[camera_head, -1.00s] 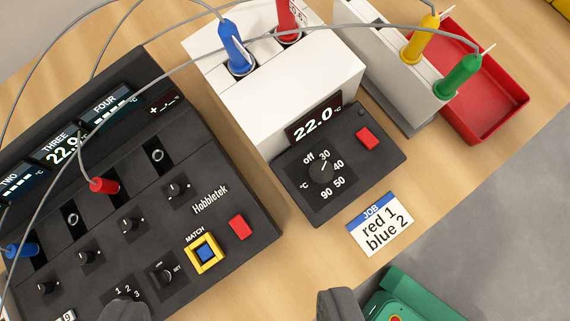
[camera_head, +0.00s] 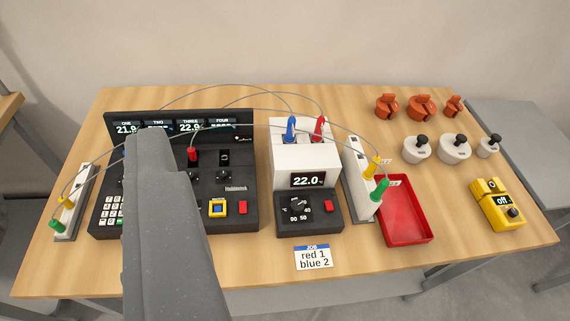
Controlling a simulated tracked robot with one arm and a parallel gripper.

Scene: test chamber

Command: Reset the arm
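A large grey part of my own arm rises through the left half of the view, close to the camera. My gripper's fingertips do not show. The arm hides part of the black console (camera_head: 240,208) with its displays. A red plug (camera_head: 193,155) sits in the console. The white block (camera_head: 306,163) holds a blue probe (camera_head: 291,129) and a red probe (camera_head: 320,128) upright. The job card (camera_head: 313,257) reads red 1, blue 2.
A white rack (camera_head: 362,190) with yellow and green probes stands beside the red tray (camera_head: 404,212). A rack (camera_head: 72,204) is at the left. Orange knobs (camera_head: 421,106), white-based pieces (camera_head: 454,150) and a yellow box (camera_head: 496,206) are at the right. Cables arch over the console.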

